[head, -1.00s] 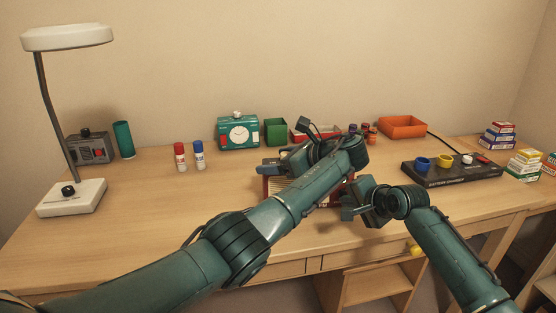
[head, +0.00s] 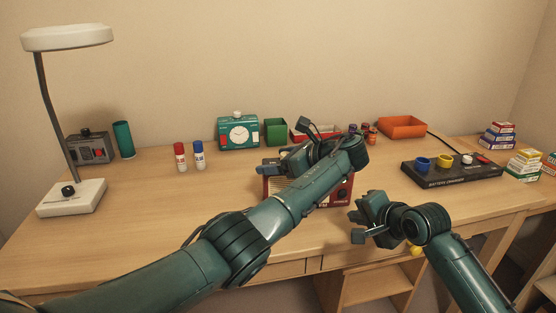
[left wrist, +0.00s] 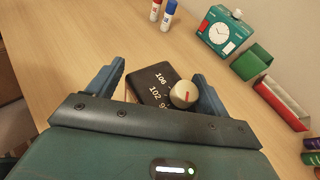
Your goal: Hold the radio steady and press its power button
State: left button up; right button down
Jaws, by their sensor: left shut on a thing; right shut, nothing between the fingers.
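The red radio (head: 345,188) stands on the desk, mostly hidden behind my left arm. Its pale slatted front shows to the left of the arm, and a dark knob shows on its red right part. My left gripper (head: 268,167) is at the radio and shut on it. In the left wrist view, the radio's dark dial panel (left wrist: 150,80) with white numbers and a cream knob with a red mark lies between the fingers. My right gripper (head: 358,217) is shut and empty, in front and to the right of the radio, apart from it. I cannot make out the power button.
A black battery charger (head: 450,174) with cups stands to the right. A teal clock (head: 238,133), green box (head: 276,132) and orange tray (head: 402,127) stand behind. Two glue sticks (head: 189,156) and a lamp (head: 70,197) are on the left. The desk's left front is clear.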

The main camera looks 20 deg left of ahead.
pick_arm(q)
jog(key=shift+d+f, duration=0.1)
jog(key=shift+f, duration=0.35)
jog(key=o, duration=1.6)
jog(key=shift+o, duration=0.2)
jog(key=shift+r, duration=0.1)
